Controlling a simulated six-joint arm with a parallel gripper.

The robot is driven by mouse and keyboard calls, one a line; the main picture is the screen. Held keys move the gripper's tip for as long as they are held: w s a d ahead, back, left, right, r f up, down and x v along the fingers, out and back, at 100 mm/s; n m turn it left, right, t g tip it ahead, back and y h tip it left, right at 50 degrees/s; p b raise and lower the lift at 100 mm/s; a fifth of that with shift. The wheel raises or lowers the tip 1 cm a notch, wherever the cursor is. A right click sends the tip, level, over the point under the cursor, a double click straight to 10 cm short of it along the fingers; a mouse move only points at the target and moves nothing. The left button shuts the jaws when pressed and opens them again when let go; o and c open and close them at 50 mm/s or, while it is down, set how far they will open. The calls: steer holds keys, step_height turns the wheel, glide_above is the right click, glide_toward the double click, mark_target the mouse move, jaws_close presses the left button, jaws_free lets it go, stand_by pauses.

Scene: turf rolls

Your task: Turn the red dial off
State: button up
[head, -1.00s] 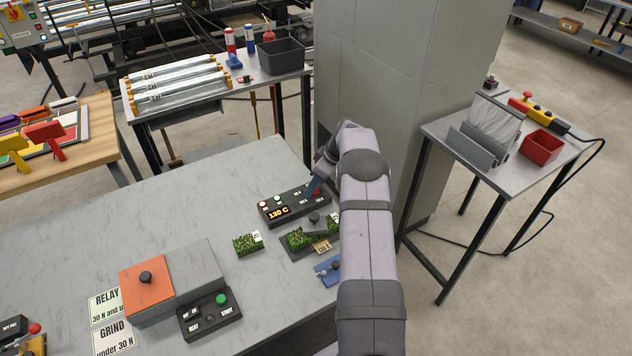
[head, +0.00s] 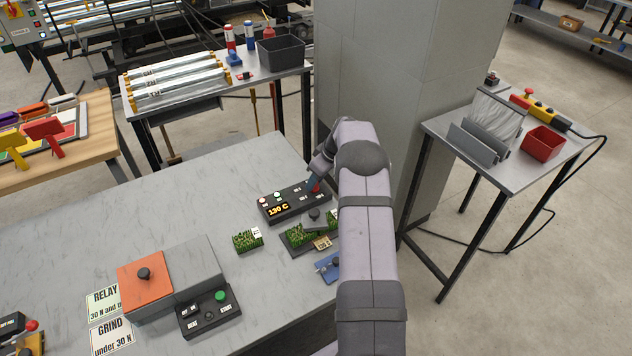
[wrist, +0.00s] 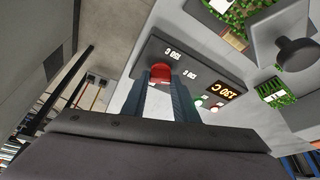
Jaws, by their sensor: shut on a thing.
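The red dial (wrist: 161,71) sits at one end of a dark control box (wrist: 206,62), which lies on the grey bench. In the head view the dial (head: 316,188) shows as a small red spot at the box's right end. My gripper (wrist: 160,83) is shut on the dial, one finger on each side of it. In the head view my gripper (head: 312,184) reaches down to the dial from the right, partly hidden by my arm. An orange display (wrist: 224,90) on the box seems to read 130 C.
Turf pieces (head: 248,240) lie just in front of the box, one on a dark tray with a grey knobbed block (head: 316,217). An orange and grey block (head: 146,284) and a button box (head: 209,311) stand nearer. A grey pillar (head: 400,90) rises behind.

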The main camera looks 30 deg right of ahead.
steer(key=m+h+b, duration=0.1)
steer(key=m, duration=0.2)
steer(key=shift+a+t, duration=0.2)
steer(key=shift+t, duration=0.1)
steer(key=m+h, duration=0.2)
steer(key=m, duration=0.3)
steer(key=shift+a, duration=0.1)
steer(key=m+h+b, duration=0.1)
steer(key=m+b, duration=0.1)
steer(key=m+g+h+b, duration=0.1)
steer(key=m+b, duration=0.1)
steer(key=m, duration=0.1)
steer(key=shift+w+a+f, duration=0.15)
steer(key=shift+w+f, duration=0.05)
steer(key=m+g+b, duration=0.1)
steer(key=m, duration=0.4)
steer(key=shift+w+a+r+g+h+b, duration=0.1)
steer(key=shift+r+g+h+b, duration=0.05)
steer(key=shift+g+h+b, duration=0.25)
steer(key=shift+r+m+g+p, duration=0.15)
steer(key=shift+m+g+p, duration=0.35)
steer(key=shift+m, duration=0.7)
steer(key=shift+m+g+p, duration=0.4)
steer(key=shift+m+p, duration=0.1)
steer(key=shift+m, duration=0.4)
steer(key=o, duration=1.1)
steer(key=shift+c, duration=0.2)
